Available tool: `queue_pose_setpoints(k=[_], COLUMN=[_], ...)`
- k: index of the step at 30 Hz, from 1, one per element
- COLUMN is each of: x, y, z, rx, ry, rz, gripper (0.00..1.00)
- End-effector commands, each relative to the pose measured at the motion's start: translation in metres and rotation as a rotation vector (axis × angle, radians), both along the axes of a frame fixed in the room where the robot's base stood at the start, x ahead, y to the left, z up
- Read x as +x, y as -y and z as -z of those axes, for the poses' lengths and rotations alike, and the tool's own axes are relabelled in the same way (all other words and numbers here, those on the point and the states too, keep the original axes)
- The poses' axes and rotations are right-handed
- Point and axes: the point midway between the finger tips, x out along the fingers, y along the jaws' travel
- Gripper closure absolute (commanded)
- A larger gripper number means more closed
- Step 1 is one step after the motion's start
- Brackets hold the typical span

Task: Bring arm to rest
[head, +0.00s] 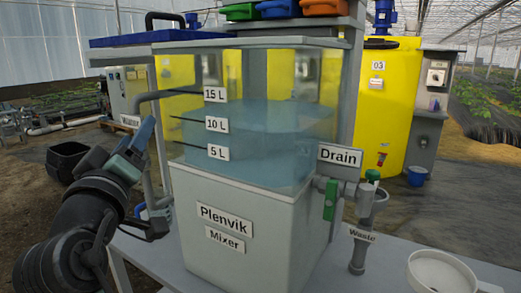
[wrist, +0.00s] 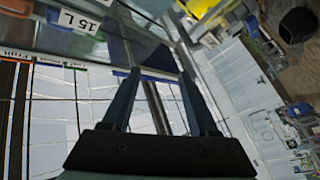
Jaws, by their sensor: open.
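My gripper (head: 143,137) is at the left of the head view, at the end of my dark arm (head: 85,220). It is raised beside the left side of the clear mixer tank (head: 250,155), near its grey inlet pipe (head: 152,104). In the wrist view the two fingers of my gripper (wrist: 159,76) stand apart with nothing between them. In the head view part of the gripper is hard to make out against the pipe.
The tank stands on a grey bench (head: 400,240). At its right are the Drain valve with a green handle (head: 330,200), the Waste pipe (head: 359,248) and a white round container (head: 442,272). A black bucket (head: 67,160) is on the floor at left. Coloured bins (head: 280,9) sit above.

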Motion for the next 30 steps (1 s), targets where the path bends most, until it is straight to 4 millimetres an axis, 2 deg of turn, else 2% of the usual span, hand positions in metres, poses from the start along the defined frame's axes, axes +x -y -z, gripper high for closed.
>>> queue_pose_setpoints(k=[1,3,6,9,15,16,23,30], x=[-0.012,-0.034,-0.073,-0.115,-0.207,-0.202,-0.198,-0.198], y=[0.034,0.073,0.122,0.16,0.213,0.209,0.207,0.207], z=[-0.021,-0.05,-0.085,-0.113,-0.153,-0.17,-0.231,-0.305], rx=[0.1,0.23,0.375,0.48,0.609,0.609,0.604,0.604], ry=[0.048,0.122,0.234,0.341,0.546,0.533,0.528,0.526], rz=[-0.009,-0.038,-0.082,-0.127,-0.221,-0.225,-0.223,-0.223], gripper=[0.4,0.4,0.4,0.4,0.4,0.4,0.4,0.4])
